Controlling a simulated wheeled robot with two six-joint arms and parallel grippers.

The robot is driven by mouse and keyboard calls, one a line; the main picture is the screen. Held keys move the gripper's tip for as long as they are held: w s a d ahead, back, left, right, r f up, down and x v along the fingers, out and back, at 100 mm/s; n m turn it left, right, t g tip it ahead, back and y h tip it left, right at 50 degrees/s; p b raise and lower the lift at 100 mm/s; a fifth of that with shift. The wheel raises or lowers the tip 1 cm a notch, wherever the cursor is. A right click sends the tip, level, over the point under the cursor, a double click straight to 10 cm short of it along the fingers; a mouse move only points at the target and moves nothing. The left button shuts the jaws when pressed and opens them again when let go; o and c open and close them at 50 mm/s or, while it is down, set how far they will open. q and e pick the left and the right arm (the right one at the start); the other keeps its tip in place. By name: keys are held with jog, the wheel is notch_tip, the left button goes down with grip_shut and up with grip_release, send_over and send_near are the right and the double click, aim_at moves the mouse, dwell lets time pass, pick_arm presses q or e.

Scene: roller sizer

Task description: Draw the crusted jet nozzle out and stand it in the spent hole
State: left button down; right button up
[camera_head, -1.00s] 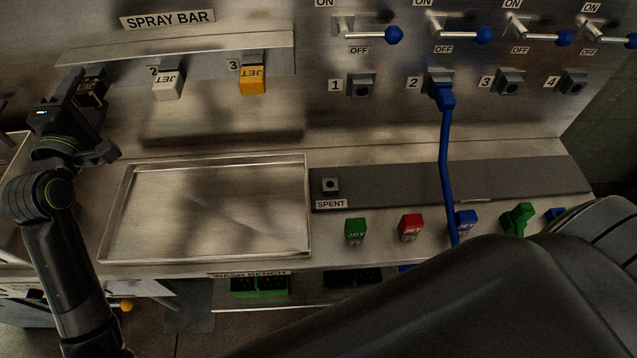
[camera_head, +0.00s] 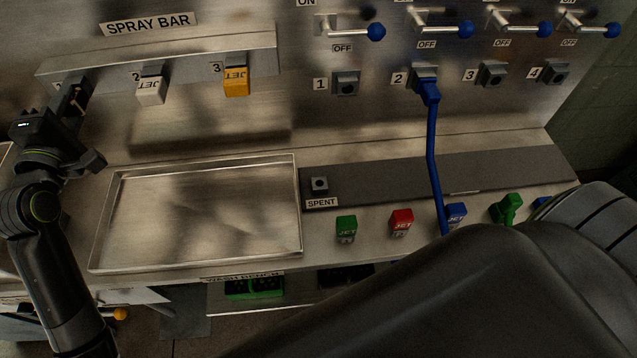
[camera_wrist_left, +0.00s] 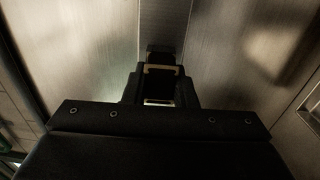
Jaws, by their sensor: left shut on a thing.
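My left gripper (camera_head: 72,92) is at the left end of the spray bar (camera_head: 160,55), by its first position. It is shut on a dark jet nozzle, which its fingers largely hide. The left wrist view shows the fingers (camera_wrist_left: 161,88) closed around a dark piece with a tan band. I cannot tell whether the nozzle is still seated in the bar. My right gripper is out of view; my right arm covers the lower right.
A white nozzle (camera_head: 151,90) and a yellow nozzle (camera_head: 236,82) hang at positions 2 and 3. A shallow metal tray (camera_head: 297,210) lies between bar and spent hole. Green (camera_head: 346,228), red (camera_head: 401,222) and blue (camera_head: 455,214) jets stand in front. A blue hose (camera_head: 433,150) hangs from outlet 2.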

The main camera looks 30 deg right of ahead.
aim_at(68, 112)
pick_arm(q)
jog(key=shift+p+v, duration=0.5)
jog(key=shift+v, duration=0.5)
jog(key=shift+p+v, duration=1)
jog(key=shift+v, duration=1)
jog(key=shift+f, duration=0.1)
